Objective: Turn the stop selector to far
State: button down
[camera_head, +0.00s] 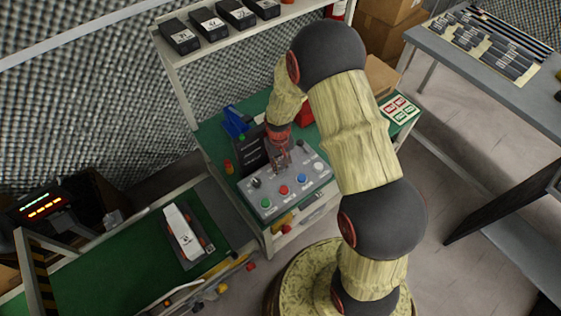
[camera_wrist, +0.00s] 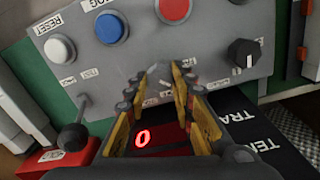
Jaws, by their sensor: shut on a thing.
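The grey control panel (camera_head: 290,188) stands on the green bench top. My gripper (camera_head: 281,166) points down at the middle of it, behind the row of buttons. In the wrist view my gripper (camera_wrist: 160,80) has its yellow-padded fingers drawn in close to the panel face, beside small white labels (camera_wrist: 155,100). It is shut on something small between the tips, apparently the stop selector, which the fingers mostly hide. Its setting cannot be read. A black knob with a white mark (camera_wrist: 243,54) is apart from the fingers on the right.
A white button (camera_wrist: 59,47), blue button (camera_wrist: 111,27) and red button (camera_wrist: 174,9) line the panel. A ball-ended lever (camera_wrist: 74,134) sticks up at left. A conveyor with a white-topped item (camera_head: 184,232) lies left.

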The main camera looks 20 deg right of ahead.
aim_at(280, 167)
jog(key=n+p, duration=0.2)
jog(key=n, duration=0.2)
jog(key=shift+r+n, duration=0.1)
jog(key=shift+n, duration=0.2)
jog(key=shift+n+p, duration=1)
jog(key=shift+n, duration=0.9)
jog(key=c, duration=1.5)
grip_release()
notch_tip(280, 167, up, 12)
jog(key=shift+a, duration=0.15)
jog(key=shift+s, duration=0.1)
